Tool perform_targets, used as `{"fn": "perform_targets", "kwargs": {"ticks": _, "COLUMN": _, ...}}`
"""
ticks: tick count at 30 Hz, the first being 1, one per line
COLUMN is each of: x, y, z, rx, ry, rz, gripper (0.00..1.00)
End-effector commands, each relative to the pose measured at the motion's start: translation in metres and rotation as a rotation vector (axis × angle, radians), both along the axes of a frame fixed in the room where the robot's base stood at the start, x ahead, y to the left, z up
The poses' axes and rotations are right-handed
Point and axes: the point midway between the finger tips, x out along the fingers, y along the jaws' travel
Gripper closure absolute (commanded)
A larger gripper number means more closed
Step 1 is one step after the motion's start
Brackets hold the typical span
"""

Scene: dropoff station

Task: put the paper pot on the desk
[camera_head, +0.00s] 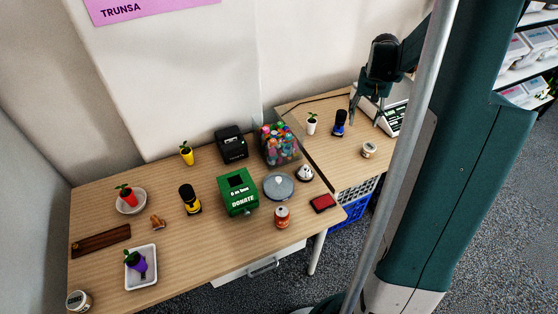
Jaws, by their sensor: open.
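Several small potted sprouts are in view, and I cannot tell by material which is the paper pot. A white pot (311,127) stands upright on the right-hand table (342,172). On the left, larger desk (225,245) are a yellow pot (187,158) at the back, a red pot (130,198) in a white bowl (140,207), and a purple pot (139,264) that looks tilted in a white tray (152,283). My gripper (365,116) is open and empty over the right-hand table, to the right of the white pot and a blue-and-black bottle (339,124).
A card reader or scale (397,118) and a small jar (369,150) are near my gripper. The left desk holds a green donation box (238,193), black printer (231,144), clear bin (279,146), can (282,217) and red wallet (323,203). Its front middle is clear.

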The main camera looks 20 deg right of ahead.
Motion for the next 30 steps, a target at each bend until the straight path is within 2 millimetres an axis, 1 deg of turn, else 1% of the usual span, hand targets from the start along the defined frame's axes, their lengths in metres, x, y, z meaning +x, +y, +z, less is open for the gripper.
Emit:
{"fn": "perform_targets", "kwargs": {"ticks": 1, "x": 0.001, "y": 0.015, "z": 0.010, "rx": -0.006, "ry": -0.008, "rz": 0.018, "gripper": 0.52}}
{"fn": "perform_targets", "kwargs": {"ticks": 7, "x": 0.004, "y": 0.062, "z": 0.041, "rx": -0.034, "ry": -0.046, "rz": 0.076, "gripper": 0.52}}
{"fn": "perform_targets", "kwargs": {"ticks": 12, "x": 0.001, "y": 0.103, "z": 0.065, "rx": -0.056, "ry": -0.080, "rz": 0.127, "gripper": 0.52}}
{"fn": "perform_targets", "kwargs": {"ticks": 23, "x": -0.013, "y": 0.185, "z": 0.107, "rx": -0.096, "ry": -0.154, "rz": 0.232, "gripper": 0.52}}
{"fn": "perform_targets", "kwargs": {"ticks": 30, "x": -0.031, "y": 0.237, "z": 0.128, "rx": -0.120, "ry": -0.205, "rz": 0.302, "gripper": 0.52}}
